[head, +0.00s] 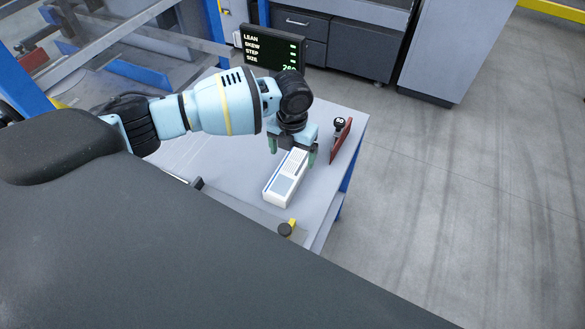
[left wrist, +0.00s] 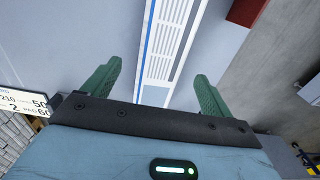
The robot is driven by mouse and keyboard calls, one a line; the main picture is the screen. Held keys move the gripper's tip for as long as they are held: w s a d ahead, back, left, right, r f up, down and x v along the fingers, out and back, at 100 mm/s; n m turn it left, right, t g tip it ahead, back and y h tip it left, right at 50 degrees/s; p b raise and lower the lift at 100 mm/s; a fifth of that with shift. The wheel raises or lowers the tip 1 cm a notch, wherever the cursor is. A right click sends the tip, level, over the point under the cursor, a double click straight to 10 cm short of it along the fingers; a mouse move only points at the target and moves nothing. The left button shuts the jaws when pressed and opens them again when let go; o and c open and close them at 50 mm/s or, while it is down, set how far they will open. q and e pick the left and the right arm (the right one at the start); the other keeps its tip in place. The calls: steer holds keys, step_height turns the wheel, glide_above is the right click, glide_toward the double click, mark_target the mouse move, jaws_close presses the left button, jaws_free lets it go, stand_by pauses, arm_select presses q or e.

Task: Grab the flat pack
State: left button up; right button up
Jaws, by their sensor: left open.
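The flat pack (head: 286,180) is a long white box with a blue stripe and printed lines, lying on the grey table (head: 235,180). My left gripper (head: 293,150) is above its far end, pointing down, with its green fingers on either side of the pack. In the left wrist view the fingers of the left gripper (left wrist: 155,85) are wide apart, and the pack (left wrist: 170,45) runs between them. I see gaps between pack and fingers there; the gripper holds nothing. My right gripper is in neither view.
A dark red plate (head: 340,140) and a black round knob (head: 339,122) stand right of the pack near the table's edge. A black display (head: 272,48) is behind the arm. A yellow piece with a dark knob (head: 286,229) sits at the near edge. Open floor lies to the right.

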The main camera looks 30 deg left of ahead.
mark_target(293, 164)
arm_select(q)
steer(key=shift+w+d+f, duration=0.1)
steer(key=shift+w+f, duration=0.05)
steer(key=shift+f, duration=2.6)
steer(key=c, duration=1.4)
